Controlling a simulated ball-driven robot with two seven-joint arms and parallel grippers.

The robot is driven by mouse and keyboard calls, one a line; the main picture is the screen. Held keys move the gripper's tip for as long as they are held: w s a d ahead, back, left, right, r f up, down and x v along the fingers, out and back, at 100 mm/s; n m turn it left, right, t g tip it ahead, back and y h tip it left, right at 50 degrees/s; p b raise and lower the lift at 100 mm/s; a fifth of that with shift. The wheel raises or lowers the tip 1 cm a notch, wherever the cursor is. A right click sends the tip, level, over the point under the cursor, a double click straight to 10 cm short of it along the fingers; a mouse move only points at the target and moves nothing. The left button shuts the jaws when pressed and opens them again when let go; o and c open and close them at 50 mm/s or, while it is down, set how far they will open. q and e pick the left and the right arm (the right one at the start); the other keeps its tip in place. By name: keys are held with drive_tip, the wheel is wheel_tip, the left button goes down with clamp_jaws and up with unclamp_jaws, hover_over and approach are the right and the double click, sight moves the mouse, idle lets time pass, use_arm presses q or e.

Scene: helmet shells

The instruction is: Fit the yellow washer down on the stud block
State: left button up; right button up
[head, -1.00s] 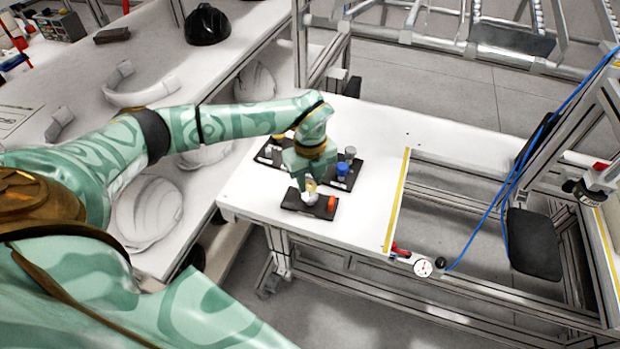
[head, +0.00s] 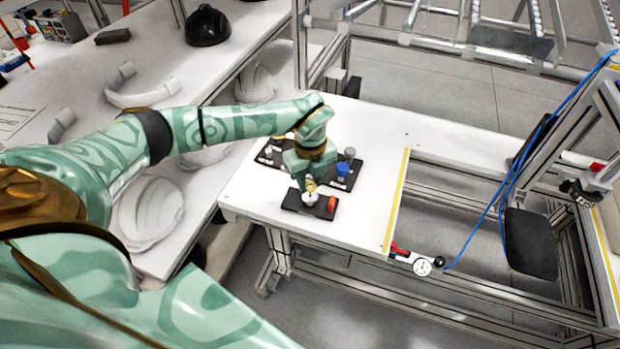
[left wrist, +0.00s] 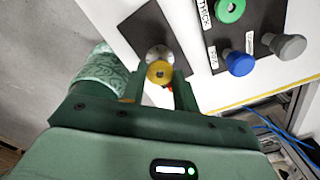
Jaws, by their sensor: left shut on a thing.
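The yellow washer (left wrist: 160,72) is held between the fingers of my left gripper (left wrist: 158,90) in the left wrist view. It also shows small in the head view (head: 310,185), below the left gripper (head: 309,180). The stud block (head: 292,203) is a dark plate near the table's front edge, with a pale round stud (head: 310,197) and an orange-red piece (head: 332,204). In the left wrist view the washer overlaps the near side of the silvery stud (left wrist: 159,53). I cannot tell whether they touch. My right gripper is out of view.
Behind the block stand dark plates with labels, carrying a blue knob (left wrist: 239,63), a grey knob (left wrist: 290,47) and a green ring (left wrist: 229,10). White tabletop (head: 378,140) is free to the right, up to a yellow strip (head: 396,200).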

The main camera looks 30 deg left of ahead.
use_arm(q)
drive_tip(key=shift+f+b, duration=0.65)
drive_tip(key=shift+f, duration=0.9)
drive_tip(key=shift+r, duration=0.15)
drive_tip(key=shift+r+p, duration=1.15)
drive_tip(key=shift+p, duration=0.05)
drive_tip(key=shift+p, duration=0.3)
idle(0.5)
drive_tip(key=shift+p, duration=0.4)
idle(0.4)
drive_tip(key=shift+f+b, duration=0.55)
drive_tip(key=shift+f, duration=0.75)
drive_tip(key=o, duration=1)
